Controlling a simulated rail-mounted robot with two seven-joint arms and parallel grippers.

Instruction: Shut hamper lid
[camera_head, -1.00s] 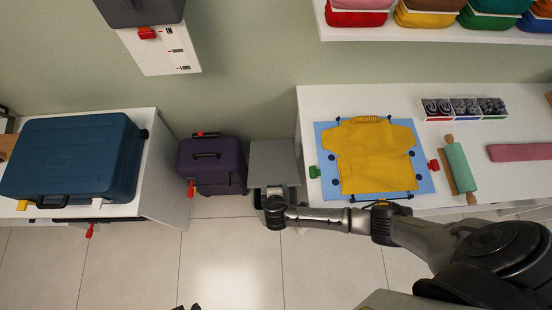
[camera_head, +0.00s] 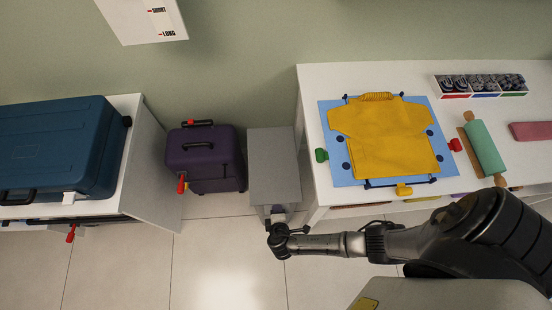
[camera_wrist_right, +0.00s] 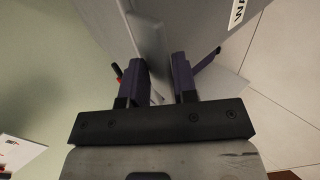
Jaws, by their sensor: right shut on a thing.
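The hamper is a grey box whose lid (camera_head: 273,165) shows as a flat grey panel in the head view, between the purple suitcase and the white table. The lid's tilt is hard to tell from above. My right gripper (camera_head: 278,213) is at the hamper's front edge, low in the gap. In the right wrist view my right gripper (camera_wrist_right: 158,88) is shut on a thin grey panel (camera_wrist_right: 150,45), which runs between its two fingers and looks like the lid's edge. My left gripper is not in view.
A purple suitcase (camera_head: 204,158) stands close to the hamper's left. The white table (camera_head: 310,85) stands close on its right, carrying a yellow shirt (camera_head: 385,140) on a blue board. A blue case (camera_head: 55,145) lies on the left bench. The floor in front is clear.

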